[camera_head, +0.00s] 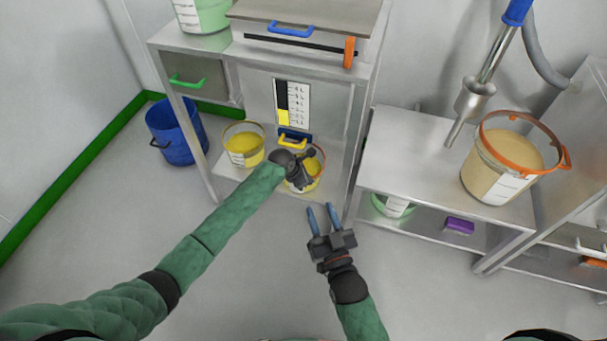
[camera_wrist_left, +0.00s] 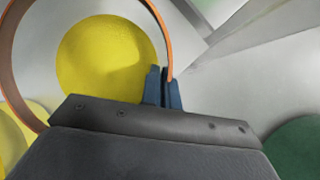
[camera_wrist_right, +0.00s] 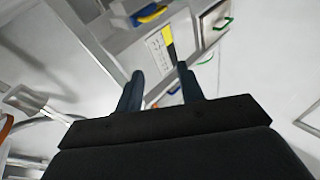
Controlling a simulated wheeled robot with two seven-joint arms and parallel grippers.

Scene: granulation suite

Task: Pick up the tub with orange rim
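A small tub with an orange rim (camera_head: 315,169) and yellow contents stands at the lower shelf of the left bench, partly hidden by my left gripper (camera_head: 302,181). In the left wrist view the tub's orange rim (camera_wrist_left: 155,14) curves down between my left gripper's blue fingertips (camera_wrist_left: 163,88), which are close together on it. My right gripper (camera_head: 322,219) is open and empty, above the floor in front of the benches. Its spread fingers (camera_wrist_right: 162,88) show in the right wrist view.
A larger orange-rimmed tub (camera_head: 502,160) with beige contents stands on the right bench (camera_head: 415,160). A yellow tub (camera_head: 244,148) sits left of the small tub. A blue bucket (camera_head: 176,131) stands further left. Bench legs flank the shelf; the front floor is clear.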

